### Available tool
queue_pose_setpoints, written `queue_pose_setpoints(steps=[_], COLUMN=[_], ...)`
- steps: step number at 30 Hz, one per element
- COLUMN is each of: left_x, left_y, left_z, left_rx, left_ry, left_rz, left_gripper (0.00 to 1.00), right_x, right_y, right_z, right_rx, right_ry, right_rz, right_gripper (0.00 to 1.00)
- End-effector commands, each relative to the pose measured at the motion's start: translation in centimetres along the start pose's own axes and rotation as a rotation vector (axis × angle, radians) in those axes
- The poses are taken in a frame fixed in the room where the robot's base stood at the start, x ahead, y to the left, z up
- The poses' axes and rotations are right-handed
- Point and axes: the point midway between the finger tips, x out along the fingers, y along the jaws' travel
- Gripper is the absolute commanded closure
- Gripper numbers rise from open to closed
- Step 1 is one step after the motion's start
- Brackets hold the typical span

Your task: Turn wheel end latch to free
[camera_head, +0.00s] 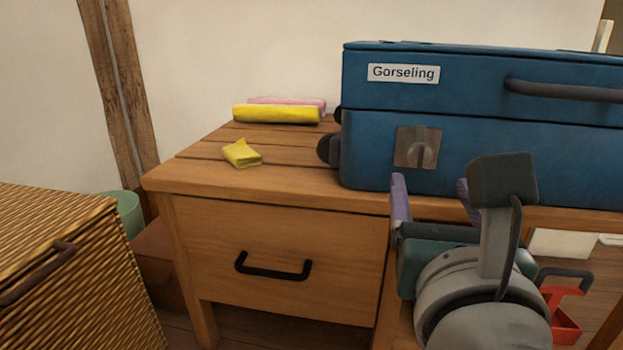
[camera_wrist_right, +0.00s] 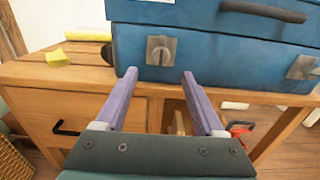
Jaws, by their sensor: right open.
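A blue suitcase (camera_head: 370,145) labelled Gorseling lies on the wooden table (camera_head: 290,190), with black wheels (camera_head: 328,150) at its left end. The wheel end latch (camera_head: 417,147) is a metal plate with a small lever on the front face near the wheels. It also shows in the right wrist view (camera_wrist_right: 161,50). A second latch (camera_wrist_right: 302,67) sits farther right on the case. My right gripper (camera_head: 431,185) is open and empty, its purple fingers in front of and a little below the wheel end latch, apart from it. My left gripper is not in view.
Yellow and pink folded cloths (camera_head: 276,113) and a small yellow cloth (camera_head: 242,153) lie on the table's left part. A drawer with a black handle (camera_head: 273,267) is below. A wicker chest (camera_head: 75,270) stands at left, and a red object (camera_head: 562,305) is under the table.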

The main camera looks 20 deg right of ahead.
Motion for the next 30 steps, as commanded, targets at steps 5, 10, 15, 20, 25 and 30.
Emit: queue_pose_setpoints(steps=[5, 10, 15, 20, 25, 30], left_x=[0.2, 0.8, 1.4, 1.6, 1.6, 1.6], left_y=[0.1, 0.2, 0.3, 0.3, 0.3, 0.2], left_z=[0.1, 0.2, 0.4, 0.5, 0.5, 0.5], left_rx=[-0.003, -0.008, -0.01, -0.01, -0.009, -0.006], left_ry=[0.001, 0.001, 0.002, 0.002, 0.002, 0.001], left_rz=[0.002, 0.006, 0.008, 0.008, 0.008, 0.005], left_gripper=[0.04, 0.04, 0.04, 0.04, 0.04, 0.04], right_x=[2.2, 5.6, 8.3, 9.6, 9.8, 9.8], right_y=[-0.1, -0.1, 0.0, 0.0, -0.1, -0.1], right_z=[0.1, 0.1, 0.0, 0.1, 0.1, 0.1], right_rx=[0.003, 0.0, -0.001, 0.0, -0.001, -0.001], right_ry=[-0.003, -0.006, -0.005, -0.003, -0.002, -0.002], right_rz=[-0.005, -0.003, -0.001, 0.0, 0.0, -0.001], right_gripper=[0.3, 0.3, 0.3, 0.3, 0.3, 0.35])
